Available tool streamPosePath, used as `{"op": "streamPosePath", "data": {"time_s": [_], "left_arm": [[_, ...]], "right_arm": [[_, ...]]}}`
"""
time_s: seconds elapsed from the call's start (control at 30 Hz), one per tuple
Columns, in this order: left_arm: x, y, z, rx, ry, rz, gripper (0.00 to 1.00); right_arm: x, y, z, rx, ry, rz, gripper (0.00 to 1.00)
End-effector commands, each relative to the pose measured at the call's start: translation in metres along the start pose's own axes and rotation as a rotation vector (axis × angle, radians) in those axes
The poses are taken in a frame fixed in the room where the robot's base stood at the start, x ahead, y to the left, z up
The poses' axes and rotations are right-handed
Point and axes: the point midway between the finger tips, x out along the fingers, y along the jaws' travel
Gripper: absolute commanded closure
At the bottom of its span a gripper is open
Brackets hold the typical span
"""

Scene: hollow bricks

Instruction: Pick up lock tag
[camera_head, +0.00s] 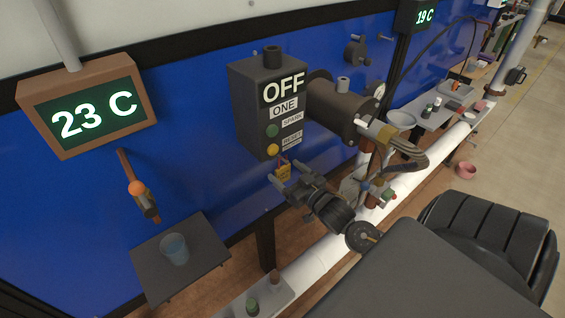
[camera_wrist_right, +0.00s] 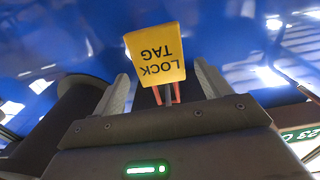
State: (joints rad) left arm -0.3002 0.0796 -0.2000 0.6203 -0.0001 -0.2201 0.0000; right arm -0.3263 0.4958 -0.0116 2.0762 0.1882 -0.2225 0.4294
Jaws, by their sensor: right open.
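The yellow lock tag (camera_head: 283,173) hangs by a reddish shackle below the dark control box (camera_head: 258,112) marked OFF. In the right wrist view the lock tag (camera_wrist_right: 155,50) shows its lettering upside down, with its red shackle below. My right gripper (camera_head: 291,177) is open at the tag. Its two fingers stand on either side of the tag and shackle in the wrist view, with gaps on both sides. My left gripper is not in view.
A dark cylindrical motor (camera_head: 340,108) and pipes (camera_head: 408,150) lie right of the box. A 23 C display (camera_head: 88,107) is on the blue wall at left. A small shelf (camera_head: 190,278) holds a blue cup (camera_head: 174,249). A white pipe (camera_head: 310,262) runs below.

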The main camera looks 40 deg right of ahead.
Motion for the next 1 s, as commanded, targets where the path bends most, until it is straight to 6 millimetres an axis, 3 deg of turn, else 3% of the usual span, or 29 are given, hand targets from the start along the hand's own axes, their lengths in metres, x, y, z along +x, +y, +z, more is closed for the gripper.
{"op": "streamPosePath", "data": {"time_s": [0.23, 0.53, 0.9, 1.0], "left_arm": [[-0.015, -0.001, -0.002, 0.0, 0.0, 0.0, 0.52], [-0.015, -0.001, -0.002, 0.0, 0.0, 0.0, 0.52], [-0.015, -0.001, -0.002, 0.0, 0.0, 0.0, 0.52], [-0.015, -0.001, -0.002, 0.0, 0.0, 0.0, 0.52]], "right_arm": [[0.034, -0.002, 0.002, 0.0, 0.001, 0.0, 0.24], [0.038, -0.002, 0.004, 0.0, 0.001, 0.0, 0.24], [0.038, -0.002, 0.004, 0.0, 0.001, -0.001, 0.72], [0.038, -0.002, 0.004, 0.0, 0.001, -0.001, 0.72]]}}
